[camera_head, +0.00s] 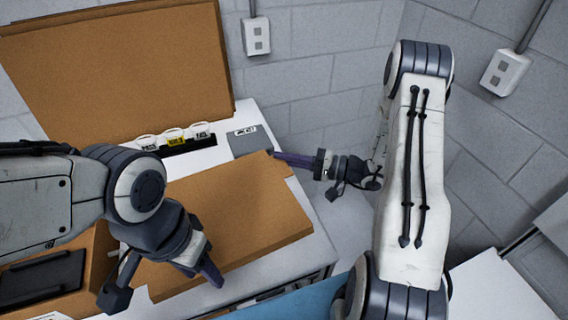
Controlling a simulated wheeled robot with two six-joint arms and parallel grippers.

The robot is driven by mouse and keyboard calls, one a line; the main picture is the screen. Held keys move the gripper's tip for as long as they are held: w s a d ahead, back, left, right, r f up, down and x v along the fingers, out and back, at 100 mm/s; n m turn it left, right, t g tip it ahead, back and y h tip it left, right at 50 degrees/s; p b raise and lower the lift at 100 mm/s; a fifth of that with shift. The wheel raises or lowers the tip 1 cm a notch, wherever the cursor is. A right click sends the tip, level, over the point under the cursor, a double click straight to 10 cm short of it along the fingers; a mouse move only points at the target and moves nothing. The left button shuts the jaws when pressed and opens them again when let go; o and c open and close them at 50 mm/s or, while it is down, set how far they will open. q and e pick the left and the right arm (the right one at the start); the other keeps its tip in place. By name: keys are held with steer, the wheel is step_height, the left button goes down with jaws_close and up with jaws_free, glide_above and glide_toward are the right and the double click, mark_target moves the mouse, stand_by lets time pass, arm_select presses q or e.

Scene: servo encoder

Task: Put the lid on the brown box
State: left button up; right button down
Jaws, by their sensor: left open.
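A flat brown board, which looks like the lid (250,215), lies at a slant in the middle of the view. The brown box (95,250) is open at the lower left, partly hidden by my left arm, with a dark item inside. The board's left end overlaps the box area; whether they touch is hidden. My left gripper (162,285) is open over the board's lower left part, fingers apart. My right gripper (285,160) is at the board's upper right corner, one purple finger beside its edge. Its other finger is not clear, so its grip cannot be told.
A large brown panel (120,70) stands upright at the back left. Several small white-rimmed containers (172,137) and a grey labelled block (248,141) sit on the white worktop (270,118). Block walls with outlets enclose the back. A blue surface (295,303) shows at the bottom.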

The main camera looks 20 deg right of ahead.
steer(key=shift+r, duration=0.35)
step_height(320, 180, up, 9)
steer(key=p, duration=0.5)
stand_by(0.4)
